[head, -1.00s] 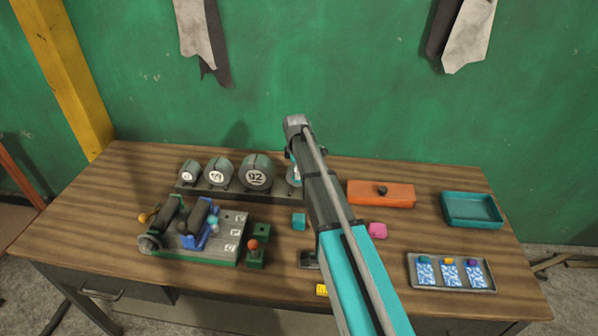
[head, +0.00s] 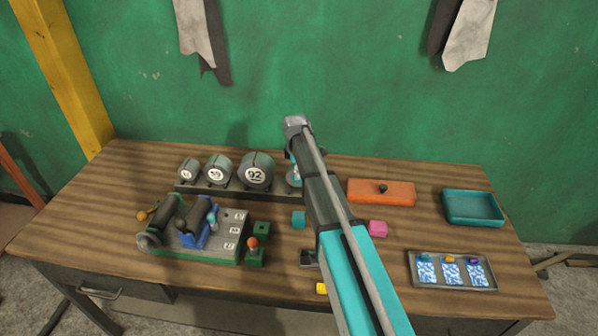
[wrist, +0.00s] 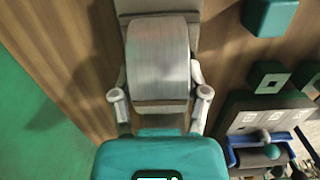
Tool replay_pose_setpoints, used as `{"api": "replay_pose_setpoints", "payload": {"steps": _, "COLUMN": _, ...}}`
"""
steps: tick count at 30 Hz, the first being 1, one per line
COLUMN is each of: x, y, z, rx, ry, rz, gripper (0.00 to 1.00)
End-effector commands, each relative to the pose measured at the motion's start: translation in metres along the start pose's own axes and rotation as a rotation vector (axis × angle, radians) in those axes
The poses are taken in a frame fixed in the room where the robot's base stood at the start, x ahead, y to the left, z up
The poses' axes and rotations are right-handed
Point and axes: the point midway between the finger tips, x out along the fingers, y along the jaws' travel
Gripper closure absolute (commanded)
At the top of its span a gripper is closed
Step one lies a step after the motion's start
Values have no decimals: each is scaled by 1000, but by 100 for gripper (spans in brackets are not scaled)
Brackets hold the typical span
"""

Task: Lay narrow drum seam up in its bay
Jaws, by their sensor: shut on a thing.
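A grey drum (wrist: 158,58) with a brushed surface lies between the two fingers of my gripper (wrist: 160,96) in the wrist view, and my gripper is shut on it. In the head view my arm hides most of this drum and the gripper, at the right end of a dark rack (head: 232,190). Three other drums stand in a row on the rack: a small one (head: 187,171), one marked 59 (head: 217,170) and one marked 92 (head: 256,171). Dark seam lines show on top of the larger ones.
A teal cube (head: 298,219), a pink cube (head: 377,228), an orange lidded box (head: 381,192), a teal tray (head: 473,221) and a grey tray of blue packets (head: 413,272) lie to the right. A green fixture (head: 195,256) with rollers stands front left. Bare wood lies at the far left.

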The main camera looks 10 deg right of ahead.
Motion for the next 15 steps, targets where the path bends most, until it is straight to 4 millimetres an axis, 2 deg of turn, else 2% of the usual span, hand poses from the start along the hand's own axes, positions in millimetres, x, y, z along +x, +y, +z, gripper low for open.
{"api": "replay_pose_setpoints", "payload": {"steps": 15, "x": 7, "y": 0, "z": -1, "rx": 0, "ry": 0, "rz": 0, "gripper": 97}}
